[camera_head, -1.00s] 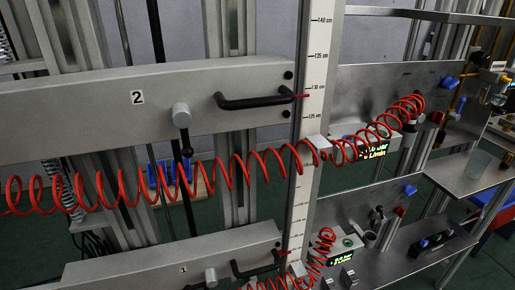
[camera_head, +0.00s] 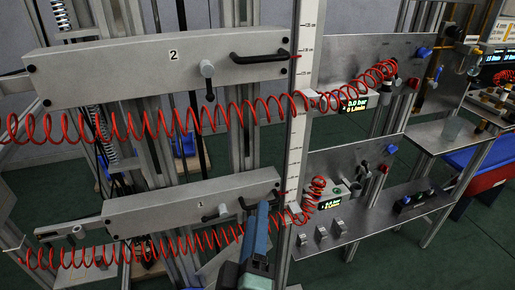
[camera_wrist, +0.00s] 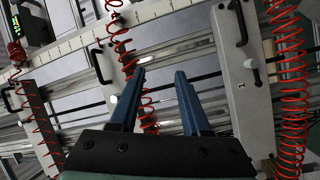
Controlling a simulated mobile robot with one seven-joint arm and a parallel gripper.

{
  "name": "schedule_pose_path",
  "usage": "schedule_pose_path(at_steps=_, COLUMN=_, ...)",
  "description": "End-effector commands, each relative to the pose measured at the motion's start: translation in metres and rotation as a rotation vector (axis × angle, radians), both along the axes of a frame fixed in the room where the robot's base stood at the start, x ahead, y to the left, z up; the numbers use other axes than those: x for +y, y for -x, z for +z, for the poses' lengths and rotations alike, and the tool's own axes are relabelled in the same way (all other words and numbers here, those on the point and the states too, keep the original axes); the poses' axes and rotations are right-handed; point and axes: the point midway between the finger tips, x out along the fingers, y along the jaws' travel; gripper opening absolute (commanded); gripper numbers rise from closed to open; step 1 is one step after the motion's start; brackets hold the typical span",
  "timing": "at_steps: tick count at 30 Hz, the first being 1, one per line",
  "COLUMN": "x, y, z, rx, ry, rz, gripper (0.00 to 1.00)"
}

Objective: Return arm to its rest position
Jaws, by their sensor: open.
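My gripper (camera_wrist: 158,98) shows in the wrist view as two blue fingers standing apart with nothing between them. Panels and red hoses lie behind the gap. In the head view a blue part of my arm end (camera_head: 258,236) rises from the bottom edge, in front of the lower panel's right end. The fingertips cannot be made out clearly there.
Panel 2 (camera_head: 120,72) and panel 1 (camera_head: 160,210) carry black handles and knobs. Red coiled hoses (camera_head: 160,124) stretch across both. A vertical ruler (camera_head: 303,80) and metal shelves (camera_head: 380,215) stand to the right. Green floor (camera_head: 475,245) is clear at lower right.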

Motion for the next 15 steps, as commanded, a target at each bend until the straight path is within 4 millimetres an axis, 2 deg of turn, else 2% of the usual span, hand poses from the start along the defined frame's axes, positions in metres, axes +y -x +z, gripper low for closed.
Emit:
schedule_pose_path(at_steps=1, x=-0.002, y=-0.007, z=0.04, rx=-0.069, ry=-0.081, rz=0.004, gripper=0.47)
schedule_pose_path(at_steps=4, x=-0.005, y=-0.014, z=0.113, rx=-0.2, ry=-0.27, rz=0.037, gripper=0.47)
schedule_pose_path(at_steps=7, x=-0.008, y=-0.012, z=0.191, rx=-0.337, ry=-0.462, rz=0.101, gripper=0.47)
schedule_pose_path(at_steps=12, x=-0.009, y=0.016, z=0.315, rx=-0.546, ry=-0.757, rz=0.278, gripper=0.47)
schedule_pose_path(at_steps=15, x=-0.008, y=0.04, z=0.371, rx=-0.634, ry=-0.886, rz=0.397, gripper=0.47)
